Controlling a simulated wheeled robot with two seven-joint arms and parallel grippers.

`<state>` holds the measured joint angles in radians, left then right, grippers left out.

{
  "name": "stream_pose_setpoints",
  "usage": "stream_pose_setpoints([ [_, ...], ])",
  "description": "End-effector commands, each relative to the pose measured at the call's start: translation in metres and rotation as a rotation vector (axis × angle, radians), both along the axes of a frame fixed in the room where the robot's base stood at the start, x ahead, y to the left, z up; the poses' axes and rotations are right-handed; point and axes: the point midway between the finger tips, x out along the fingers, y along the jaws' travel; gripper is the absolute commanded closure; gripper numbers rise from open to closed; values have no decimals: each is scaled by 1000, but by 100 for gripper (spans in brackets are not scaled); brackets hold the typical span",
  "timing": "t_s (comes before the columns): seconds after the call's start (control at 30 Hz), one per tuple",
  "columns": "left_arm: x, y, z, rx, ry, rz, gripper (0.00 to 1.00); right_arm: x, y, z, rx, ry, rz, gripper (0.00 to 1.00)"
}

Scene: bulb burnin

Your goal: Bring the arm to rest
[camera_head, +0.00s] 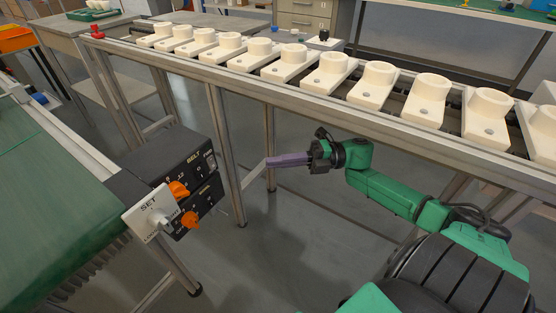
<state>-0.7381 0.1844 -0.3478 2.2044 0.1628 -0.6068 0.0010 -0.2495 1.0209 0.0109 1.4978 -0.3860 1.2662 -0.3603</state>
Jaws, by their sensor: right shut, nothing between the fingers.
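My right gripper (270,161) shows in the head view, at the end of my green right arm that comes in from the lower right. Its purple-grey fingers are shut with nothing between them and point left. It hangs in free air, apart from the rail and the control box. My left arm and gripper are not in view.
A metal rail line (300,95) carrying several cream socket blocks (335,68) runs across the back and right. A black control box (185,180) with orange knobs and a white switch plate (151,213) stands at left, beside a green belt (50,200). Grey floor shows between.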

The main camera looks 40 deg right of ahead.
Motion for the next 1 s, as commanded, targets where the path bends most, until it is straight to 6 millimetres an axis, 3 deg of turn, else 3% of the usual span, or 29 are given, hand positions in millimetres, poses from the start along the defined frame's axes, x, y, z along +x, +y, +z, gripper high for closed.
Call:
stream_pose_setpoints([
  [0.37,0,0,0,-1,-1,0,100,1,1,-1,2,2,-3,100],
  [0.47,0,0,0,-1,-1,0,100,6,8,-11,54,50,-56,100],
  [0.57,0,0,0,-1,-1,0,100,21,26,-41,209,208,-221,100],
  [0.7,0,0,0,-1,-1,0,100,29,55,-114,508,628,-544,100],
  [0.83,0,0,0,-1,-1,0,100,9,82,-173,681,992,-745,100],
  [1.0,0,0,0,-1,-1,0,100,-33,123,-222,811,1388,-897,100],
])
